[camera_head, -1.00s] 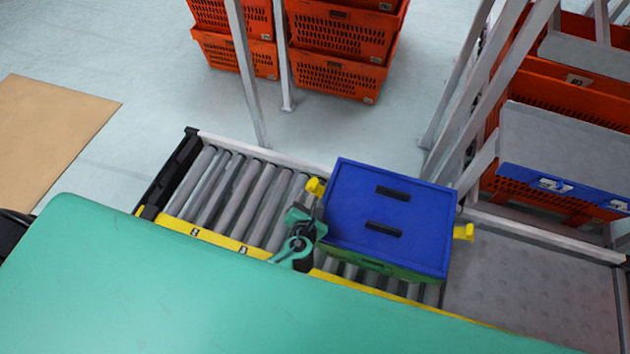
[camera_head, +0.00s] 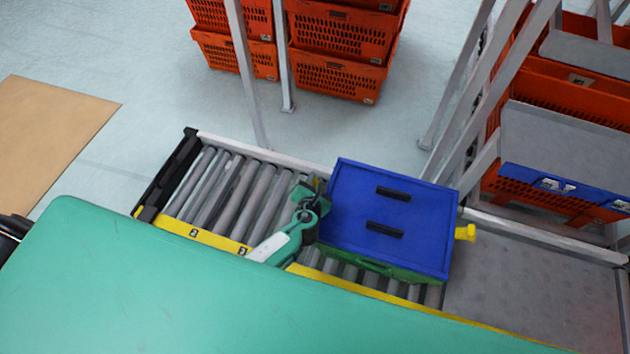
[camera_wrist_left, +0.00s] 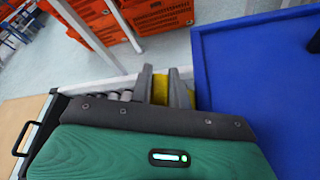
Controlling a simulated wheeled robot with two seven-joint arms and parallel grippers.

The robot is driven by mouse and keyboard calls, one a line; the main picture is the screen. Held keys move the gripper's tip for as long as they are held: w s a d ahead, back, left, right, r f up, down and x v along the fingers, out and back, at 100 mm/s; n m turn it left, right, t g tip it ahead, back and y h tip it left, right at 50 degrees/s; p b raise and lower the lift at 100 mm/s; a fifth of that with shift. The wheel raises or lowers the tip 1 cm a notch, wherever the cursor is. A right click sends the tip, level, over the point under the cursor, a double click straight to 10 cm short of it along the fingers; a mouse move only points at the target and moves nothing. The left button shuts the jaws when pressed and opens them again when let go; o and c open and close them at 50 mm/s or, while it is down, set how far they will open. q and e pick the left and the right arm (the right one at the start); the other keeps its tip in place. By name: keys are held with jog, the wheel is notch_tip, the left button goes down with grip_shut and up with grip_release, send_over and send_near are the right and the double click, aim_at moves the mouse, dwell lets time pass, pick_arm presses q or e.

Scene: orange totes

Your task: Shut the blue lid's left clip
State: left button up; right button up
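The blue lid (camera_head: 360,205) lies flat on a green crate (camera_head: 385,268) on the roller conveyor. Its right clip (camera_head: 466,233) is yellow and sticks out from the right side. The left clip is mostly hidden behind my left gripper (camera_head: 316,188) in the head view. In the left wrist view the yellow left clip (camera_wrist_left: 160,88) shows between and behind the two grey fingertips. My left gripper (camera_wrist_left: 161,82) has its fingers apart, beside the lid's left edge (camera_wrist_left: 205,70). Whether the fingers touch the clip is unclear. My right gripper is out of view.
The roller conveyor (camera_head: 225,190) has free rollers to the left of the crate. A metal plate (camera_head: 530,285) lies to the right. Metal posts (camera_head: 247,75) and stacked orange totes (camera_head: 340,70) stand behind. A tote with a grey and blue top (camera_head: 570,150) stands at the right.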

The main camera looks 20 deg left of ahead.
pick_arm(q)
grip_shut()
